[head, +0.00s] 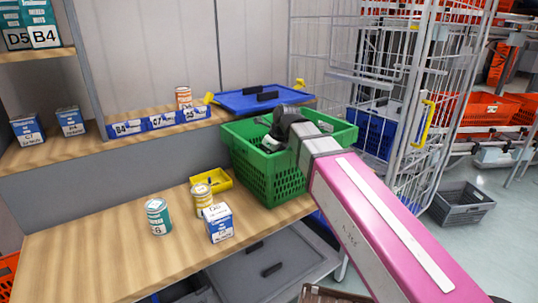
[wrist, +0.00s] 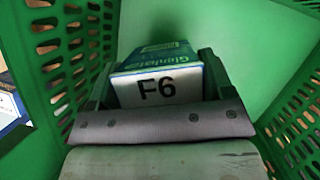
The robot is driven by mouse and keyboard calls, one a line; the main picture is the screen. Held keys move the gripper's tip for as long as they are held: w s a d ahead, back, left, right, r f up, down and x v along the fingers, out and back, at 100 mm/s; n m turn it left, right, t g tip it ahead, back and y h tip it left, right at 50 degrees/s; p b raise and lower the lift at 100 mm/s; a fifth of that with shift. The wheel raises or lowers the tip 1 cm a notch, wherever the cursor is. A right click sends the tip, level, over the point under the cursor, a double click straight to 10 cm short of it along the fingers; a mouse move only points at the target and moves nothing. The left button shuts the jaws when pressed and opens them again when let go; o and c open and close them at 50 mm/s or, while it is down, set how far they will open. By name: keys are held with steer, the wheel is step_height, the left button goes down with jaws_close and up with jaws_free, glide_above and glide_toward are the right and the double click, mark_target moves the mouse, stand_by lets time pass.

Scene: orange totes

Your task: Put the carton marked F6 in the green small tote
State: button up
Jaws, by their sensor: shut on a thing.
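The carton marked F6 (wrist: 157,90) shows in the wrist view, with a white face with black lettering and a blue-green top. My gripper (wrist: 157,62) is shut on it, one finger on each side. The green small tote (head: 272,178) stands on the right end of the wooden bench in the head view. Its perforated green walls (wrist: 293,120) surround the carton and gripper in the wrist view. My gripper (head: 265,143) reaches down into the tote in the head view, where the carton is mostly hidden. I cannot tell whether the carton touches the tote floor.
On the bench left of the tote are a teal can (head: 158,217), a yellow can (head: 202,198), a white-blue carton (head: 219,223) and a yellow tray (head: 222,181). A blue lid (head: 240,101) lies behind the tote. A wire cage (head: 345,60) stands to the right.

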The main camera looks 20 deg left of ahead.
steer(key=o, duration=1.2)
steer(key=shift+r, duration=0.1)
steer(key=shift+r, duration=0.6)
steer(key=v, duration=1.2)
steer(key=shift+f, duration=0.1)
